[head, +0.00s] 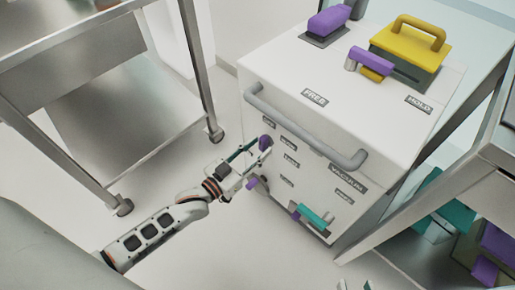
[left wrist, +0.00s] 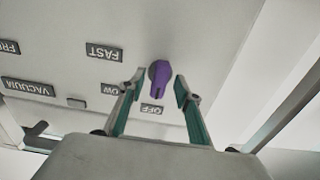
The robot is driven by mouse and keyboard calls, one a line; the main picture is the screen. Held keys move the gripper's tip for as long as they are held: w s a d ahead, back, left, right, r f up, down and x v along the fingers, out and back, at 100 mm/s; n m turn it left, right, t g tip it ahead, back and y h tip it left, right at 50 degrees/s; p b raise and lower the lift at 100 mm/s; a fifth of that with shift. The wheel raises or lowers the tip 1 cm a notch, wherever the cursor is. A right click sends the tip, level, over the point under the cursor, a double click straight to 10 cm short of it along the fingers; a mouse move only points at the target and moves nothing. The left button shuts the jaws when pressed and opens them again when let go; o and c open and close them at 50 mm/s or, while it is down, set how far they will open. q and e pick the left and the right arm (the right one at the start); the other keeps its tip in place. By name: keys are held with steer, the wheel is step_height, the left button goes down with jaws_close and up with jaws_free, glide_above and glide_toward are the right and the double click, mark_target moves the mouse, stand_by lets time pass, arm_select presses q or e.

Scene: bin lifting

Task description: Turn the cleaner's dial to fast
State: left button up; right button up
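The cleaner is a white cabinet (head: 320,120) with a grey bar handle and dark labels on its front. Its purple dial (head: 265,142) sits at the front's left edge; in the left wrist view the dial (left wrist: 159,75) has its narrow end towards the OFF label (left wrist: 152,109). The FAST label (left wrist: 104,52) is up and left of it there. My left gripper (head: 250,154) is open, with its teal-lined fingers on either side of the dial, apparently not touching it. Only small white and green bits, possibly my right gripper, show at the head view's bottom edge.
The cleaner's top carries a yellow handled block (head: 411,42) and purple parts (head: 328,21). Lower on its front are a purple knob (head: 253,183) and a teal lever (head: 315,216). A metal cart (head: 130,110) stands left, and shelving (head: 470,180) stands close on the right.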

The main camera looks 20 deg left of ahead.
arm_select(q)
jaws_close()
